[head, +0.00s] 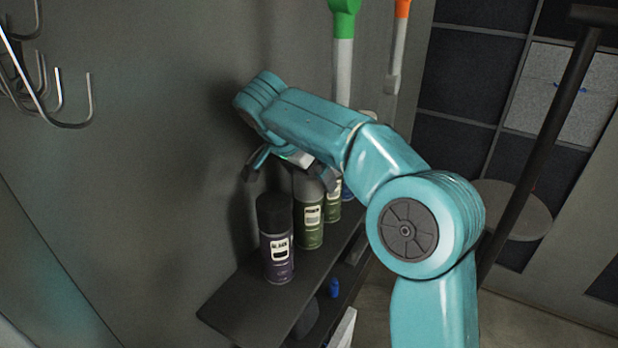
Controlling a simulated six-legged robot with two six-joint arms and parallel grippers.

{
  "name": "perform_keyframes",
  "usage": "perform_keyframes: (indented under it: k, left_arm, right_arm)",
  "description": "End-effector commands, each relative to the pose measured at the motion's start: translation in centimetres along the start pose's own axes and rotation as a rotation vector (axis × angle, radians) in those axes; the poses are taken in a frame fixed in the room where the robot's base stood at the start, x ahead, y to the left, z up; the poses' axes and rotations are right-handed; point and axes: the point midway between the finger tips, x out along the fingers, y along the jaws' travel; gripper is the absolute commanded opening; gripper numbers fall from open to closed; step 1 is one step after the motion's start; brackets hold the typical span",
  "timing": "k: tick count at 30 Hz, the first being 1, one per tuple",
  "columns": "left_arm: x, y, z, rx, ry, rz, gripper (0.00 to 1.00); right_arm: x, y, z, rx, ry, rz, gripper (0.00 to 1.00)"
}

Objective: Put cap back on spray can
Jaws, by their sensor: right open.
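Several spray cans stand upright in a row on a dark shelf (245,305). The nearest is a purple can (279,262) with a black top (274,211). Behind it stands a green can (309,228) with a grey top, then another green can (333,209) and a sliver of a blue one. My right gripper (290,173) is open, its fingers spread above and just behind the purple can, close over the first green can's top. I see nothing held in it. A loose cap cannot be made out for sure. My left gripper is out of view.
A small blue object (334,288) lies on a lower level under the shelf. Metal hooks (60,100) hang at upper left. Green-handled (343,25) and orange-handled (398,45) tools hang on the wall behind my arm. A dark pole (540,150) and round stool (510,208) stand right.

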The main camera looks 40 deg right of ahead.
Motion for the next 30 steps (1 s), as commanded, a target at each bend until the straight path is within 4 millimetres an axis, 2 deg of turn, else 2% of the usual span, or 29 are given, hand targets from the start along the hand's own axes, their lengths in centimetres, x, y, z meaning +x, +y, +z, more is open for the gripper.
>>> perform_keyframes:
  k: [11,16,17,30]
  left_arm:
    - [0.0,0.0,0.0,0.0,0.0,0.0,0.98]
    - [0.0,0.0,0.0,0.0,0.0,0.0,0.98]
    - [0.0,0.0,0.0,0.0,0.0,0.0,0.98]
    - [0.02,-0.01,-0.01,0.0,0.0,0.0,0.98]
  right_arm:
    - [0.28,0.0,0.0,0.0,0.0,-0.001,0.98]
    - [0.27,0.0,0.0,0.0,0.0,-0.001,0.46]
    - [0.27,0.0,0.01,0.0,0.0,-0.001,0.43]
    - [-0.06,-0.04,-0.19,0.0,0.001,-0.002,0.42]
